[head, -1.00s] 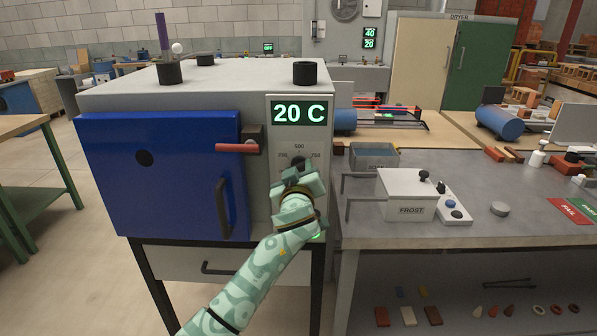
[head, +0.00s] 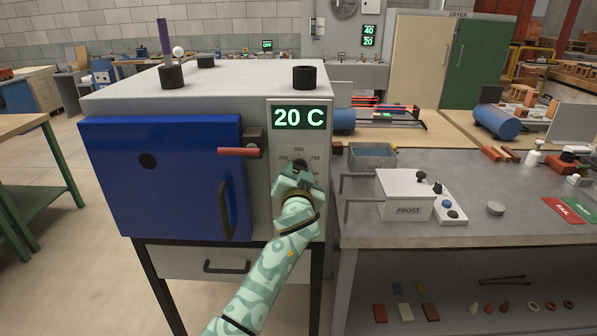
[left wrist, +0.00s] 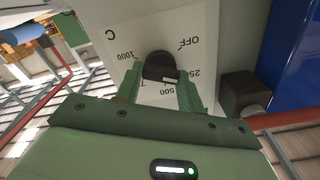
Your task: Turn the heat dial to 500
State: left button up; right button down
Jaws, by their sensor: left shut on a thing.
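The black heat dial (left wrist: 160,67) sits on a white panel of the furnace, with OFF, 250, 500 and 1000 printed around it. It also shows in the head view (head: 300,163), just above my gripper. My left gripper (head: 298,174) is at the dial, with its green fingers on either side of the knob, shut on it (left wrist: 160,88). A pale mark on the knob lies on the side of the 500 label in the left wrist view. The green display (head: 299,118) above reads 20 C. My right gripper is out of view.
The furnace's blue door (head: 160,178) is at the left, with a red lever (head: 239,152) close to the dial panel. A grey bench (head: 450,225) with a FROST box (head: 404,196) stands at the right.

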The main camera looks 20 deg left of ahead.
pick_arm(q)
jog(key=shift+d+f+m+p, duration=0.1)
jog(key=shift+m+p, duration=0.85)
jog(key=shift+m, duration=2.2)
jog(key=shift+f+m+p, duration=0.1)
jog(key=shift+m+p, duration=0.8)
jog(key=shift+m, duration=2.25)
jog(key=o, duration=1)
jog(key=shift+r, duration=0.1)
